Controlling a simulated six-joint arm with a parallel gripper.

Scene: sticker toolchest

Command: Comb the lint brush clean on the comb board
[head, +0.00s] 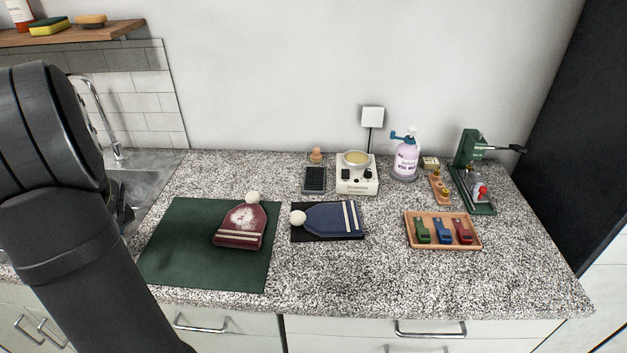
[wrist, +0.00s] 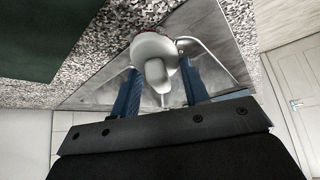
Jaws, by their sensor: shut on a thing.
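In the wrist view my gripper (wrist: 158,85) has its two blue fingers shut on a pale grey-white rounded object (wrist: 153,48) with a stubby end and a little red at its far edge. It appears to be the lint brush; its bristle face is hidden. In the head view my dark arm fills the left side and the gripper is out of frame. A small dark flat board with a pale rim (head: 314,180) lies at the back of the counter; it may be the comb board, but its teeth are too small to tell.
A maroon hat (head: 240,228) with white lint lies on a green mat (head: 185,240). A blue hat (head: 333,219) lies on a dark mat. Behind are a dial device (head: 357,177), a bottle (head: 405,160) and a green press (head: 470,150). A wooden tray (head: 442,243) sits right.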

